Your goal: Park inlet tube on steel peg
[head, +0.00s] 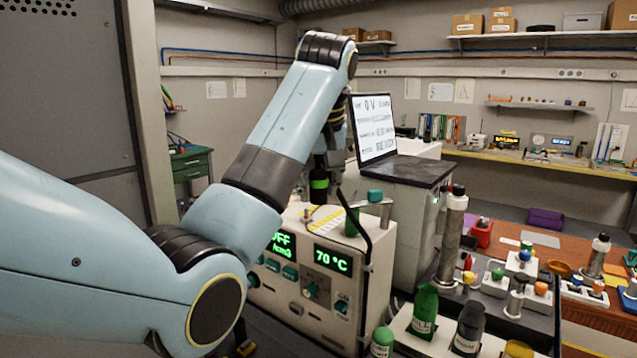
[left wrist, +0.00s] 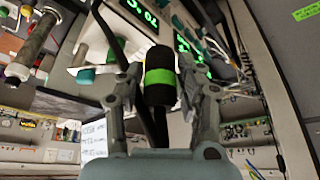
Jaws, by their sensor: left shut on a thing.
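My left gripper (head: 322,182) is above the left part of the instrument box, partly hidden by my own arm. It is shut on a black cylinder with a bright green band, the end of the inlet tube (head: 318,188). In the left wrist view the banded end (left wrist: 160,78) sits between the two fingers of the left gripper (left wrist: 162,92). A thin black hose (head: 364,236) arches over the box top and down its front. A silver fitting (head: 386,212) with a teal cap stands on the box. I cannot clearly make out the steel peg. My right gripper is out of view.
The cream instrument box (head: 378,285) has green displays and a yellow-striped plate (head: 326,219) on top. A laptop (head: 374,130) stands behind. Green and dark bottles (head: 424,312) and a tall metal column (head: 450,240) stand at right.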

